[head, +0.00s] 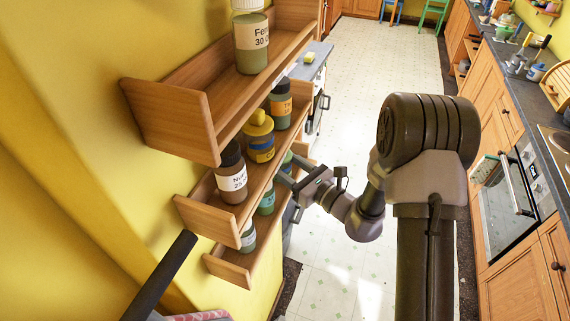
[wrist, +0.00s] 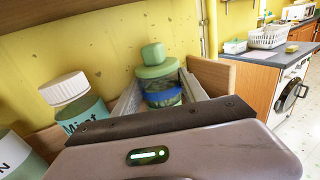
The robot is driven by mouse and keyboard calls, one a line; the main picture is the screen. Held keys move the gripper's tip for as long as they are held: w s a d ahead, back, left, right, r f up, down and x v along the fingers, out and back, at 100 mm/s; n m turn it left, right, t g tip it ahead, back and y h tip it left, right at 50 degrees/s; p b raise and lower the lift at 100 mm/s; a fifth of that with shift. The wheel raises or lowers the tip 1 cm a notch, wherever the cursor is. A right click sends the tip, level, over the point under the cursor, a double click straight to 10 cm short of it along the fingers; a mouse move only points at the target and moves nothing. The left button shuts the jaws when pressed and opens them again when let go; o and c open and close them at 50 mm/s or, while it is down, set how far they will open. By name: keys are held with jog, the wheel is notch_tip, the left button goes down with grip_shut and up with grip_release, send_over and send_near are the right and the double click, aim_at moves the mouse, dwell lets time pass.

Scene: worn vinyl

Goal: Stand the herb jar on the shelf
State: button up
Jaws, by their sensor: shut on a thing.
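The herb jar (wrist: 162,88), with a green knobbed lid, a green body and a blue band, is upright between the fingers of my gripper (wrist: 162,95) in the wrist view. My gripper is shut on it, and its front edge hides the jar's lower part. In the head view my gripper (head: 288,172) reaches in from the right to the far end of the lower shelf (head: 228,265), where a bit of the green jar (head: 287,161) shows. I cannot tell whether its base touches the shelf board.
A white-lidded Mint jar (wrist: 84,112) and another labelled jar (wrist: 16,152) stand left of my gripper. A wooden end panel (wrist: 214,74) is close on the right. Above are a middle shelf (head: 212,222) with several jars and a top shelf (head: 170,118).

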jog(key=shift+f+b, duration=0.55)
jog(key=shift+f, duration=0.05)
dwell(0.3)
jog(key=o, duration=1.6)
jog(key=shift+d, duration=0.1)
jog(key=shift+b+v, duration=1.4)
jog(key=shift+v, duration=2.55)
